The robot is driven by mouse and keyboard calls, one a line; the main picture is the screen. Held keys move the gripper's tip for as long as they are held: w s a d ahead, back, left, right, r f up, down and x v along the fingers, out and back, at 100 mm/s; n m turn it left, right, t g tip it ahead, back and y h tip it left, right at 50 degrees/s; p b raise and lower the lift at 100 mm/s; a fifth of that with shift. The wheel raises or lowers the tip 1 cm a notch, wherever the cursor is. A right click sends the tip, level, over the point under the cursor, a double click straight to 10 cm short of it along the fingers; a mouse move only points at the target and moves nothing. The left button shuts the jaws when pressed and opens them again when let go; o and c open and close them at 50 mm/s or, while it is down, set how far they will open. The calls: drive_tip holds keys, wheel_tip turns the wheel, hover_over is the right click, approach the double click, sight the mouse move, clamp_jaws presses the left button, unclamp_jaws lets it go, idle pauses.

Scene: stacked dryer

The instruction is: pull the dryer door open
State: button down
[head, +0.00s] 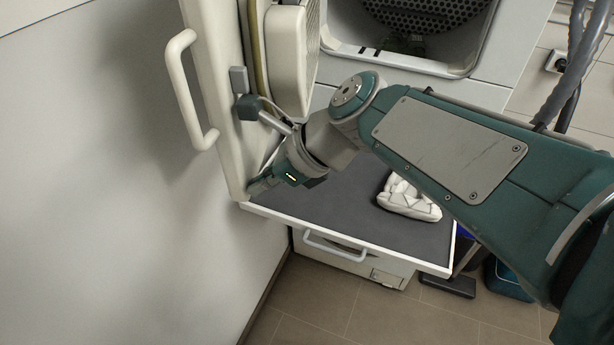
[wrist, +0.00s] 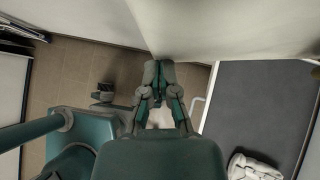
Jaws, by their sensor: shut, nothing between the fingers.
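The dryer door (head: 212,70) stands wide open at the left in the head view, swung out from the dryer (head: 345,15). Its curved handle (head: 176,85) is on the outer face, apart from my gripper. My gripper (head: 255,188) is at the inner side of the door, close to its lower edge. In the wrist view my gripper's fingers (wrist: 158,70) are together and empty, with their tips up against or very near the pale door (wrist: 235,28). I cannot tell if they touch it.
A dark-topped pull-out shelf (head: 330,213) with a folded white cloth (head: 408,198) lies below the door. A lower handle (head: 335,247) is under it. A wall (head: 90,180) stands close on the left. Tiled floor (head: 330,310) is clear in front.

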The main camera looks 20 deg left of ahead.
drive_tip(key=s+a+m, duration=0.1)
drive_tip(key=a, duration=1)
drive_tip(key=shift+s+a+t, duration=0.15)
drive_tip(key=shift+s+t, duration=0.15)
drive_tip(key=shift+t, duration=0.1)
